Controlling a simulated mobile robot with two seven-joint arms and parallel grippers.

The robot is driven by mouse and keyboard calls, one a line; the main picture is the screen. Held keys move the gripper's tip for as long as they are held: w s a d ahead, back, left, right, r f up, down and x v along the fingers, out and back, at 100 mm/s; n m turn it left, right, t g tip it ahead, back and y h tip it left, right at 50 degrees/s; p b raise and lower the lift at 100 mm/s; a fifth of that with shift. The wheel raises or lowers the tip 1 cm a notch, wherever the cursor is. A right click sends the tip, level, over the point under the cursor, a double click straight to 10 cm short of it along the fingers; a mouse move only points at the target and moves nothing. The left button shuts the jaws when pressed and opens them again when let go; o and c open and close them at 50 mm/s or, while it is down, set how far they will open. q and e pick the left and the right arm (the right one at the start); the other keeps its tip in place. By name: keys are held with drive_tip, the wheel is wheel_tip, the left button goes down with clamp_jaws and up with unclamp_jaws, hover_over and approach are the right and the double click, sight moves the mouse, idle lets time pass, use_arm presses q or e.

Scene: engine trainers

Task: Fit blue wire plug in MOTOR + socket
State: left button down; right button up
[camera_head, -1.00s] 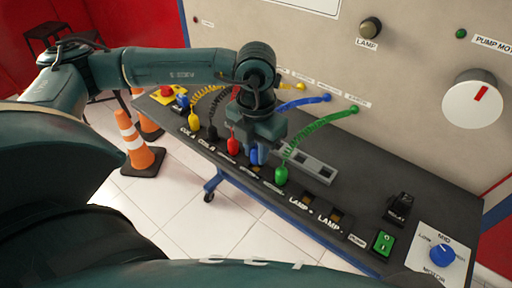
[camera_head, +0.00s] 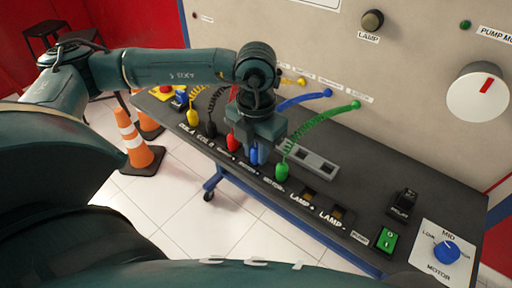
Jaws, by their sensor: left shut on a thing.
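My left gripper (camera_head: 254,143) points down over the row of labelled sockets on the dark bench. It is shut on the blue plug (camera_head: 254,156), which shows just below the fingers. The blue wire (camera_head: 303,99) runs from the plug's side to the back panel, partly hidden behind the gripper. The plug is at the row between the red plug (camera_head: 233,144) and the green plug (camera_head: 282,172). The MOTOR + socket is hidden under the plug and gripper, and I cannot tell whether the plug is seated. My right gripper is not in view.
Yellow (camera_head: 193,117) and black (camera_head: 210,129) plugs stand left of the red one. A grey block (camera_head: 314,163) lies behind the green plug. LAMP sockets (camera_head: 310,193), a green switch (camera_head: 386,240) and a blue MOTOR knob (camera_head: 446,251) are to the right.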

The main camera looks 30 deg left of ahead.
use_arm(q)
drive_tip(key=shift+f, duration=0.1)
drive_tip(key=c, duration=1.5)
unclamp_jaws()
drive_tip(key=shift+r+p, duration=1.2)
drive_tip(key=shift+r, duration=0.8)
drive_tip(key=shift+r+p, duration=0.45)
drive_tip(key=shift+r, duration=0.35)
